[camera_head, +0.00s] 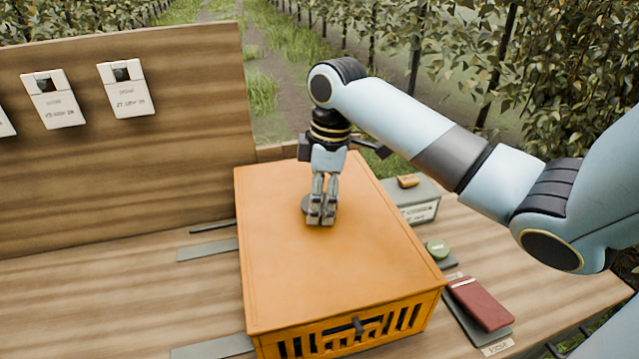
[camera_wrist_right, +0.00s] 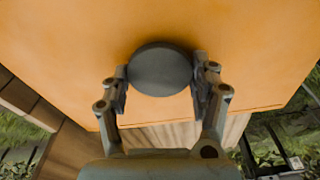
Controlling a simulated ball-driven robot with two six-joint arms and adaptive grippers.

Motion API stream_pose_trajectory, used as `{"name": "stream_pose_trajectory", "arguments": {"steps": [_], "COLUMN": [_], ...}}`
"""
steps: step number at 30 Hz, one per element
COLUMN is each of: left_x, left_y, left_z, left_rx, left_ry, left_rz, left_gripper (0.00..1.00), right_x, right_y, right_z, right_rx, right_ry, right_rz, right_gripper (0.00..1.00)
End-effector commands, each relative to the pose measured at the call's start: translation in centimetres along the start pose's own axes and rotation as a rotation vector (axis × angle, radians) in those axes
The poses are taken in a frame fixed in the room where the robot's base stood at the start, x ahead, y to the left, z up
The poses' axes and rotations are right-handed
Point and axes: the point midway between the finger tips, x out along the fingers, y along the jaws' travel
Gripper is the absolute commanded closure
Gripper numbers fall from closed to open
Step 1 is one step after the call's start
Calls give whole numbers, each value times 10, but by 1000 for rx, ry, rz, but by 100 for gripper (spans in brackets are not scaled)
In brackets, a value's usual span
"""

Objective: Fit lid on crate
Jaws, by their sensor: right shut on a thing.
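The orange lid (camera_head: 290,270) lies flat over the top of the orange slatted crate (camera_head: 350,335) on the wooden bench. From the head view I cannot tell whether its edges are fully seated all round. My right gripper (camera_head: 321,218) points down at the lid and is shut on its dark round knob (camera_head: 305,203). In the right wrist view, the two fingers of the gripper (camera_wrist_right: 160,78) sit on either side of the knob (camera_wrist_right: 160,70), with the orange lid (camera_wrist_right: 70,40) around it. My left gripper is not in view.
A wooden back panel (camera_head: 180,170) with hanging cards stands at left. The bench left of the crate (camera_head: 110,300) is mostly clear, with flat grey strips.

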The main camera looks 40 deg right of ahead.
Motion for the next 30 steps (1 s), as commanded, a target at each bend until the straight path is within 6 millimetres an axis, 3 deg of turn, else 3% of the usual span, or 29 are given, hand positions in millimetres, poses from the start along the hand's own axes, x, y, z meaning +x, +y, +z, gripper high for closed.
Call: {"name": "stream_pose_trajectory", "arguments": {"steps": [14, 15, 17, 30], "left_x": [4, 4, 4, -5], "left_y": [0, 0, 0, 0], "left_z": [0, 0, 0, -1], "left_rx": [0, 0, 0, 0], "left_ry": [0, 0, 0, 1], "left_rz": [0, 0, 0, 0], "left_gripper": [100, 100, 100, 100], "right_x": [9, 10, 9, 2], "right_y": [0, 0, 0, 0], "right_z": [1, 1, 1, 1], "right_rx": [0, 0, 0, 0], "right_ry": [1, 1, 1, 0], "right_rz": [1, 1, 1, 0], "right_gripper": [83, 37, 29, 28]}}
